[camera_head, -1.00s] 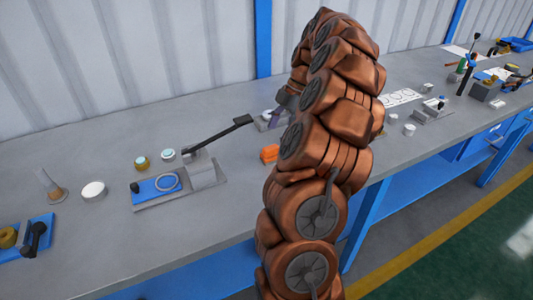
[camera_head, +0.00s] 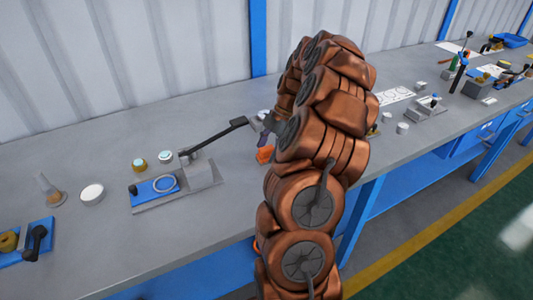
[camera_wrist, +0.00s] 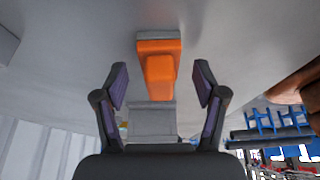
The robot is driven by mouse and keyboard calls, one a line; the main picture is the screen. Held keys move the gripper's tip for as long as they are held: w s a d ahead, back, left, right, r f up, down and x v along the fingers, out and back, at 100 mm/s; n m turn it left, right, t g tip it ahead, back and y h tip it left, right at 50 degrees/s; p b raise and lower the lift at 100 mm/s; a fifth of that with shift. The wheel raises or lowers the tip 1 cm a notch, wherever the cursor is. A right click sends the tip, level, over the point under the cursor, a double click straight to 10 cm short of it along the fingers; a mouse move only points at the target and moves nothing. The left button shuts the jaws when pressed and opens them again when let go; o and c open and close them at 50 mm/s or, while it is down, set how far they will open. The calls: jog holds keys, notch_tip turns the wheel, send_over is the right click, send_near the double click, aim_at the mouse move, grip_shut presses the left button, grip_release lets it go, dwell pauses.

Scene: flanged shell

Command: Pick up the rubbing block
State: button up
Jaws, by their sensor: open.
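The rubbing block, an orange block with a grey edge (camera_wrist: 158,66), lies on the grey bench top and shows between my gripper's fingers in the wrist view. In the head view the orange block (camera_head: 264,154) is partly hidden by my arm. My gripper (camera_wrist: 160,84) is open, one dark finger with a purple pad on each side of the block, with visible gaps. I cannot tell whether the fingertips reach down beside it. In the head view my gripper is mostly hidden behind my arm, just above the block.
A fixture with a long black lever (camera_head: 216,134) stands left of the block on the bench (camera_head: 110,250). Small round parts (camera_head: 139,165) and a white disc (camera_head: 92,193) sit farther left. More fixtures (camera_head: 428,107) stand to the right. The bench around the block looks clear.

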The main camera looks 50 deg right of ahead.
aim_at(265, 149)
jog(key=c, duration=1.3)
jog(key=shift+r, duration=0.15)
jog(key=shift+r+b, duration=0.7)
jog(key=shift+r, duration=1)
jog(key=s+b, duration=0.1)
jog(key=s, duration=0.4)
jog(key=s+a+r+b, duration=0.1)
jog(key=s, duration=0.4)
jog(key=s+a+b, duration=0.1)
jog(key=s, duration=0.5)
jog(key=shift+a+r, duration=0.1)
jog(key=shift+r, duration=0.1)
jog(key=o, duration=0.6)
jog(key=c, duration=0.4)
